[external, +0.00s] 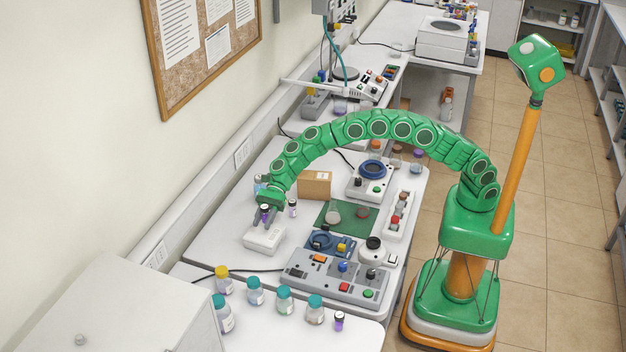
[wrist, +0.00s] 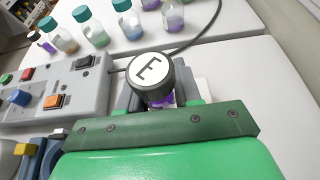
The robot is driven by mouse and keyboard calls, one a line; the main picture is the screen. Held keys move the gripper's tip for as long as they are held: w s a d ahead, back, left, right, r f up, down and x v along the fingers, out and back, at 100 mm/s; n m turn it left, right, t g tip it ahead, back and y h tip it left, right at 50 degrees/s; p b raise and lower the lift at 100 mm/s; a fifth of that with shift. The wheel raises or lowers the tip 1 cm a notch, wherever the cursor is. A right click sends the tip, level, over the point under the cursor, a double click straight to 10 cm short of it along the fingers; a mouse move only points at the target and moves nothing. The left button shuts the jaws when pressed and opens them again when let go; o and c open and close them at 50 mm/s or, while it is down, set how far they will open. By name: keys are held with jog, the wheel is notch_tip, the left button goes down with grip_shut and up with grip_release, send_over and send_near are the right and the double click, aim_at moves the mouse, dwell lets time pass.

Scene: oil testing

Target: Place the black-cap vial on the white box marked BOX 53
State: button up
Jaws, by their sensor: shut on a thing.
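The black-cap vial (external: 265,212) with purple contents is between the fingers of my gripper (external: 267,217). In the wrist view its black cap (wrist: 152,78) has a white top marked with a letter that looks like E. My gripper (wrist: 155,105) is shut on the vial, which looks upright. The white box (external: 263,240) lies on the table just below the fingers; its marking is not legible. A white edge behind the vial in the wrist view (wrist: 202,90) seems to be part of it. I cannot tell whether the vial touches the box.
A small vial (external: 292,208) stands just right of my gripper. A brown carton (external: 315,184), a green mat (external: 327,222) and a grey control panel (external: 335,278) are nearby. Several teal-capped bottles (external: 284,300) stand at the front. White tabletop left of the box is clear.

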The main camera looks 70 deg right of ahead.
aim_at(263, 235)
jog(key=shift+w+a+f, duration=0.25)
jog(key=shift+w+f, duration=0.05)
jog(key=shift+f, duration=1.65)
jog(key=shift+f, duration=0.1)
jog(key=o, duration=1)
jog(key=v, duration=1.2)
jog(key=shift+d, duration=0.1)
